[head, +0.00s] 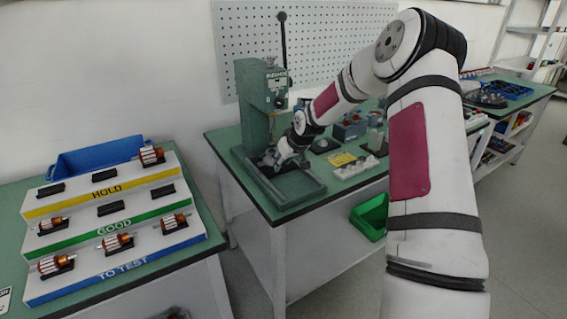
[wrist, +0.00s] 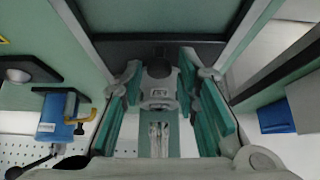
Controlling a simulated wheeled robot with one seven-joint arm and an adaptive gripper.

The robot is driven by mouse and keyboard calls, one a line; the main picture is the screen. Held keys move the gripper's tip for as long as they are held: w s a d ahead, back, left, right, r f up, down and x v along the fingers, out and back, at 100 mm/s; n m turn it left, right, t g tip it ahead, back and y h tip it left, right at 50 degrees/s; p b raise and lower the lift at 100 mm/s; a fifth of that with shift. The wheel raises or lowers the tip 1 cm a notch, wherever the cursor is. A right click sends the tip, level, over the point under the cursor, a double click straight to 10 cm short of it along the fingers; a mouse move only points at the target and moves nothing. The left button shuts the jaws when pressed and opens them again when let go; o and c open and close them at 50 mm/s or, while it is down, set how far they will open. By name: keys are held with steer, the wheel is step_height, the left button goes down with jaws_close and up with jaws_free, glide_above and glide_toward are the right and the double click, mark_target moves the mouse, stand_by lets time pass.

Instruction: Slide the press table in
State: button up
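The green press (head: 262,95) stands on the green workbench, with its lever upright. Its low green base (head: 297,190) reaches toward the bench's front edge. The sliding press table is largely hidden by my gripper, and I cannot tell how far in it sits. My gripper (head: 282,158) is low over the base, in front of the press column. In the wrist view, my gripper's teal-padded fingers (wrist: 160,105) stand apart, one on each side of a grey block (wrist: 158,88) with a dark end. Small gaps seem to show beside the block; contact is unclear.
A stepped rack (head: 110,209) marked HOLD, GOOD and TO TEST holds several copper-wound rotors at left. A blue bin (head: 95,157) stands behind it. Right of the press are a yellow label (head: 341,160) and small parts. A green bin (head: 370,216) sits below the bench.

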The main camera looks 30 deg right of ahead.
stand_by(0.4)
steer(key=p+v, duration=0.5)
steer(key=v, duration=0.1)
stand_by(0.3)
stand_by(0.4)
